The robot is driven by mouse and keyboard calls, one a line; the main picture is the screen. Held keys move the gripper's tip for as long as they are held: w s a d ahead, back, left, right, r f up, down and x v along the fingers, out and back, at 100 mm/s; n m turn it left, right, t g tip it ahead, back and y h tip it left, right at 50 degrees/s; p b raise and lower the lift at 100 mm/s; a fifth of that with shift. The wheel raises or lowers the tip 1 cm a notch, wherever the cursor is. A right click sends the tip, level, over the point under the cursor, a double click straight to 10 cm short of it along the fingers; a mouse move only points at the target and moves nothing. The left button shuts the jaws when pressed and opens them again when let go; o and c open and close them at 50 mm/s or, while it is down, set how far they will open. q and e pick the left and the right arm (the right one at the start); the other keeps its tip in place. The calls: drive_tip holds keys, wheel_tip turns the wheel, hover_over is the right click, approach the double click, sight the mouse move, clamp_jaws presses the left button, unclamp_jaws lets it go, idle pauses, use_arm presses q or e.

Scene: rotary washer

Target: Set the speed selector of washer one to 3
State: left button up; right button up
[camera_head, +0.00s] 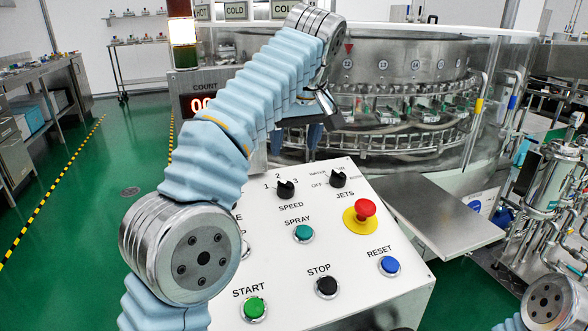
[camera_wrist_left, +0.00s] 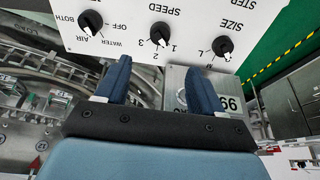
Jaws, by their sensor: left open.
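The speed selector (camera_head: 286,189) is a black knob on the white sloped control panel (camera_head: 350,240), with 1, 2 and 3 printed around it. In the left wrist view the knob (camera_wrist_left: 160,34) sits at the top, beyond the fingertips; its pointer is on the numbered side, but I cannot tell which number it meets. My left gripper (camera_wrist_left: 158,66) is open and empty, its two blue fingers apart and clear of the knob. In the head view the left gripper (camera_head: 296,136) is above and behind the panel, partly hidden by my arm. My right gripper is out of view.
The jets knob (camera_head: 338,179) is right of the speed knob, near the red emergency button (camera_head: 365,208). The spray button (camera_head: 303,232) is below. My left arm covers the panel's left side. The steel rotary washer (camera_head: 400,90) stands behind. A metal shelf (camera_head: 440,222) juts out at right.

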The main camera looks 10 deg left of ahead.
sight(286, 183)
use_arm(q)
drive_tip(key=x, duration=1.3)
drive_tip(key=shift+w+a+f, duration=0.15)
drive_tip(key=shift+w+f, duration=0.05)
drive_tip(key=shift+w, duration=0.05)
drive_tip(key=shift+c, duration=0.2)
drive_tip(key=c, duration=1)
